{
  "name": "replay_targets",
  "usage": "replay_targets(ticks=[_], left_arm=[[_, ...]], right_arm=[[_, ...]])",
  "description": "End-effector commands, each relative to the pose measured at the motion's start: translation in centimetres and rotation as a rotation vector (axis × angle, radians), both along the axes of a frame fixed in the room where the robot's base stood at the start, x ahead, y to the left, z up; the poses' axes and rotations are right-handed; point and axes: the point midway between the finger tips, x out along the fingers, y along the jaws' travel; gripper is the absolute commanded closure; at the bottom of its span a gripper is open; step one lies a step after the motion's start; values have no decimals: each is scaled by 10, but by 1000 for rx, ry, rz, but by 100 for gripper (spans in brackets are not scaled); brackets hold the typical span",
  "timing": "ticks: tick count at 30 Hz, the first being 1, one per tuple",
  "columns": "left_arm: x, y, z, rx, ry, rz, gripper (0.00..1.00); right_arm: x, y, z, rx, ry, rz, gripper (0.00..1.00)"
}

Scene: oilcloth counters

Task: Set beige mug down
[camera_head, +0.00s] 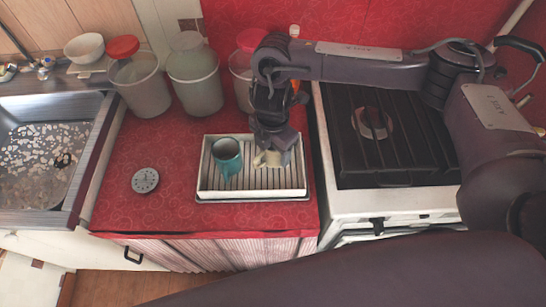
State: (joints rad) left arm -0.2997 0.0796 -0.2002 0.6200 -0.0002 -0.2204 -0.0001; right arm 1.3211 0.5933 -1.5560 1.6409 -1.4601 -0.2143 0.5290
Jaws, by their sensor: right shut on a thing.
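The beige mug (268,159) is at my right gripper (274,152), over the right part of a white ribbed tray (292,190). My right gripper points down and is shut on the mug, hiding much of it. I cannot tell whether the mug touches the tray. My left gripper is not in view.
Several clear containers (195,82) stand at the back of the red counter. A round dial (145,180) lies left of the tray. A sink (45,150) is at the left and a stove (385,135) at the right. Bare counter lies around the dial.

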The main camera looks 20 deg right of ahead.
Motion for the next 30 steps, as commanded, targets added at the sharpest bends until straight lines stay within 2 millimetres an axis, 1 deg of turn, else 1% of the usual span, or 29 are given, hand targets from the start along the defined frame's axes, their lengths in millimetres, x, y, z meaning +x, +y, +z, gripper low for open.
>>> replay_targets(ticks=[3,7,9,17,20,21,25,30], left_arm=[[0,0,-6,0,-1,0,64],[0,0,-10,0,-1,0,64],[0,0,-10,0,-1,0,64],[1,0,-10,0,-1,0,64],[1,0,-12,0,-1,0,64],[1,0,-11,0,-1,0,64],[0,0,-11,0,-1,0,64],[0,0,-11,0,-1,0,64]], right_arm=[[-1,1,-19,1,4,-2,69],[-1,1,-35,1,2,-1,69],[0,1,-37,2,1,-1,69],[0,0,-37,0,-1,0,69],[0,0,-40,0,0,0,69],[0,0,-40,0,0,0,32],[0,0,-40,0,0,0,15],[0,0,-39,0,1,0,14]])
